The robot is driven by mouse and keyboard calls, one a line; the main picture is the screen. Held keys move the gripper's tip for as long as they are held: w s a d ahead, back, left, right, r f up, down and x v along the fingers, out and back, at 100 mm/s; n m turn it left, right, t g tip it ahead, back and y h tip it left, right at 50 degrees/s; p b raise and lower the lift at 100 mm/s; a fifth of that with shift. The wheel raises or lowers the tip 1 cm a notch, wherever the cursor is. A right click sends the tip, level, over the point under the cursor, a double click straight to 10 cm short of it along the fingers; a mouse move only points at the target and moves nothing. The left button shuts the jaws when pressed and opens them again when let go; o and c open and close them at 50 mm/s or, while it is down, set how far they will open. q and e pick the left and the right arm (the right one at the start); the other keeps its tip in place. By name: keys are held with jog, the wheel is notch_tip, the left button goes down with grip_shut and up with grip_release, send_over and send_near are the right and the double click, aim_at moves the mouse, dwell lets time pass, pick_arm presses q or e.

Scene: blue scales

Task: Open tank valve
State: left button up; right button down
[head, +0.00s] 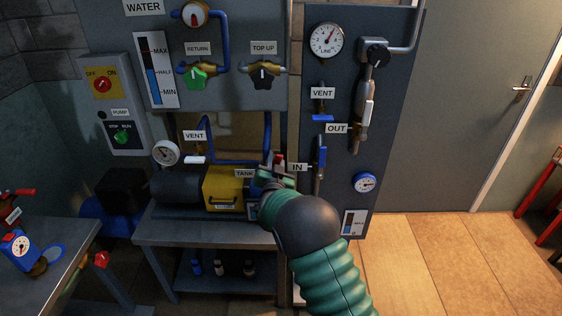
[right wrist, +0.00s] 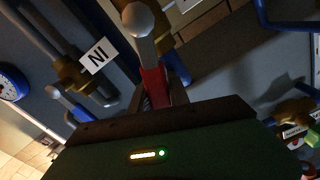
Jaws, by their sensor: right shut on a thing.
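The TANK label (head: 244,173) is on the pipework above the yellow box, in the middle of the head view. Beside it a red handle (head: 279,160) with a pale end stands up at the pipe. My right gripper (head: 268,180) is at this spot, its green arm coming from below. In the right wrist view the red handle (right wrist: 154,85) rises in front of the gripper, with a pale rounded part (right wrist: 138,20) beyond it. The gripper is shut on the handle; the contact itself is largely hidden. My left gripper is not in view.
The IN pipe with its label (head: 297,167) and blue lever (head: 321,150) stands close on the right. A yellow box (head: 223,190) sits left on the metal bench (head: 190,232). A side table (head: 60,270) is at lower left. Open tiled floor (head: 440,265) lies right.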

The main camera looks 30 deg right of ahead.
jog(key=shift+w+a+f+n+p, duration=0.1)
jog(key=shift+w+a+n+p, duration=0.25)
jog(key=shift+a+n, duration=0.55)
jog(key=shift+w+a+f+n+p, duration=0.1)
jog(key=shift+w+a+n+p, duration=0.3)
jog(key=shift+n, duration=0.9)
jog(key=shift+a, duration=0.1)
jog(key=c, duration=1.5)
grip_release()
jog(key=shift+o, duration=1.3)
jog(key=shift+w+r, duration=0.1)
jog(key=shift+r, duration=0.1)
jog(key=shift+r, duration=0.1)
jog(key=v, duration=1.7)
jog(key=shift+b, duration=0.3)
